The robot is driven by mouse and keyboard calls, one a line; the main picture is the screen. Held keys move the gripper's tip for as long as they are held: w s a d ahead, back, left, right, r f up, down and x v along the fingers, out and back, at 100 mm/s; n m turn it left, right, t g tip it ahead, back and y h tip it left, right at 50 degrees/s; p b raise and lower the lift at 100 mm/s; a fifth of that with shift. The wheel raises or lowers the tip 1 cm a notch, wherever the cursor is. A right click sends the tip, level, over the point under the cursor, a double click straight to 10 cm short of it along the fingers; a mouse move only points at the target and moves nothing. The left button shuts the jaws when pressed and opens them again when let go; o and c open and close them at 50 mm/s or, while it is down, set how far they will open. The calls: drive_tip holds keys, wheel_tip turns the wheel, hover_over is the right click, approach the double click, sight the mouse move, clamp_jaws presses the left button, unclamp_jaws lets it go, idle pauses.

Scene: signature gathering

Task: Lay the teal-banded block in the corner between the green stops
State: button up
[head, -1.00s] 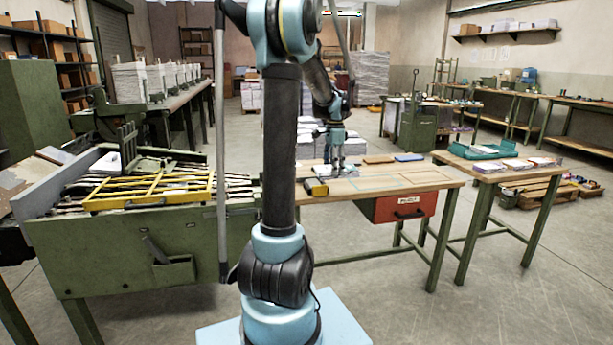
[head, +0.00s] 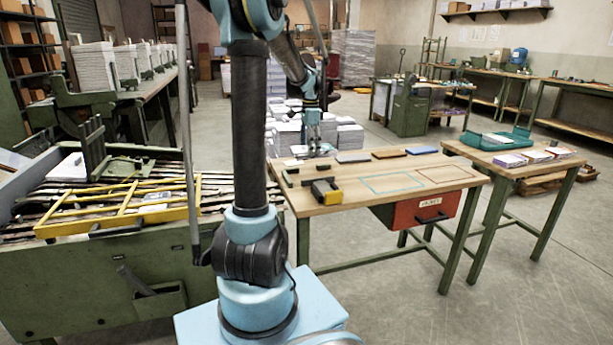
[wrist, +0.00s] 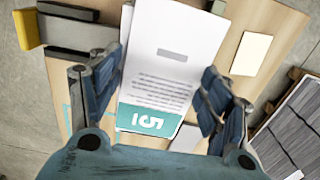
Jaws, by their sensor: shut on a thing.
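The teal-banded block (wrist: 170,60) is a white printed paper block with a teal end band bearing a number, seen in the wrist view. My gripper (wrist: 163,110) is shut on it, with one blue finger along each side; the block hangs over the wooden tabletop.
A yellow-and-black tool (head: 326,191) lies on the table near the left front. A teal outline (head: 392,184) and a brown outline (head: 445,174) mark bare wood. Several flat pads (head: 388,153) line the back edge. A red drawer (head: 425,211) hangs below.

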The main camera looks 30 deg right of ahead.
drive_tip(key=shift+w, duration=0.3)
drive_tip(key=shift+w+f, duration=0.15)
drive_tip(key=shift+f, duration=0.25)
drive_tip(key=shift+d+f, duration=0.15)
drive_tip(key=shift+f, duration=4.45)
drive_tip(key=o, duration=1.2)
drive_tip(key=shift+o, duration=0.2)
